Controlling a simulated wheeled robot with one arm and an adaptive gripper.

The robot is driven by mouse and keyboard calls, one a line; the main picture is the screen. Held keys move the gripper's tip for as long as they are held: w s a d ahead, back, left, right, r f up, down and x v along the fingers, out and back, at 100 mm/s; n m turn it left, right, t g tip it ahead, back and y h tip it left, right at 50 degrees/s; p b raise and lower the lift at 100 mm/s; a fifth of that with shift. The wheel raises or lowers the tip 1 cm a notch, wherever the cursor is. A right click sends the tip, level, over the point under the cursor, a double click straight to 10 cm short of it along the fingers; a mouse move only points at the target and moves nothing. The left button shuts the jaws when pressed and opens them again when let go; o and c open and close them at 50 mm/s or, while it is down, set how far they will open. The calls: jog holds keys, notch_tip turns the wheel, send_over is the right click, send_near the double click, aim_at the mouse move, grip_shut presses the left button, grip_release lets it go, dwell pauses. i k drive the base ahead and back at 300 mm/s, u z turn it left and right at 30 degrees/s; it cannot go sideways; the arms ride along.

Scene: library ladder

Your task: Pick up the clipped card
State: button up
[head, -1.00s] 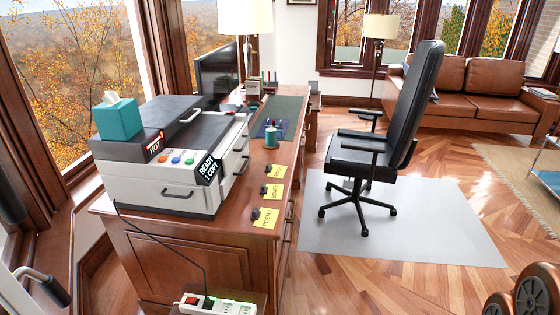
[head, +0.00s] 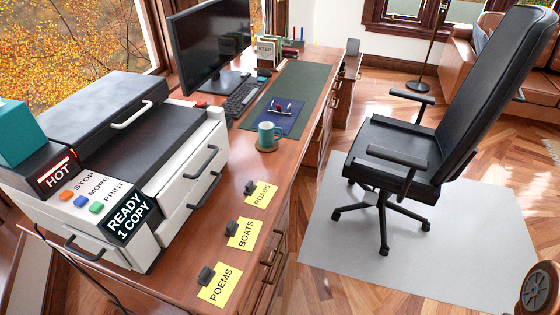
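Three yellow cards lie in a row along the desk's right edge, each with a black clip at its upper left end. The nearest is the POEMS card (head: 220,286), then the BOATS card (head: 242,234), then the ROADS card (head: 260,195). All three lie on the brown wooden desk (head: 210,225), apart from each other. I cannot tell from the view which one is the clipped card. My gripper is not in view.
A printer (head: 130,150) with a READY 1 COPY panel fills the desk's left side. A mug (head: 267,136), blue pad (head: 280,118), KEEP box (head: 265,52), keyboard (head: 243,97) and monitor (head: 208,45) stand beyond. A black chair (head: 400,150) stands on a pale mat (head: 440,245) at right.

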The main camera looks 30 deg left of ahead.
aim_at(260, 194)
jog(key=i, duration=0.6)
jog(key=u, duration=2.7)
jog(key=i, duration=0.5)
